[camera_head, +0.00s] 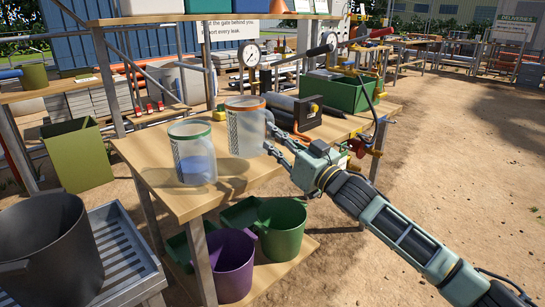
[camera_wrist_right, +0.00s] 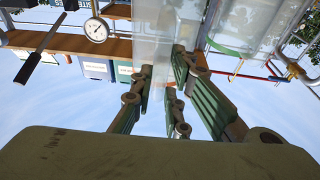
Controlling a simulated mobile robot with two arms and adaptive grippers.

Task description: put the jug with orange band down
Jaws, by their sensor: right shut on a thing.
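The clear jug with the orange band (camera_head: 245,130) is upright at the worktable (camera_head: 158,174), near its middle. My right gripper (camera_head: 271,139) is shut on the jug's right side, at the handle. I cannot tell if its base touches the tabletop. In the right wrist view the clear jug (camera_wrist_right: 153,32) rises between the fingers of my right gripper (camera_wrist_right: 162,72), and its band is not clear there. My left gripper is not in view.
A clear jug with a green band (camera_head: 194,155) stands on the worktable just left of the held jug. A black box (camera_head: 293,116) and a green crate (camera_head: 345,94) are behind and to the right. The front right of the tabletop is bare. Green and purple buckets (camera_head: 232,265) are below.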

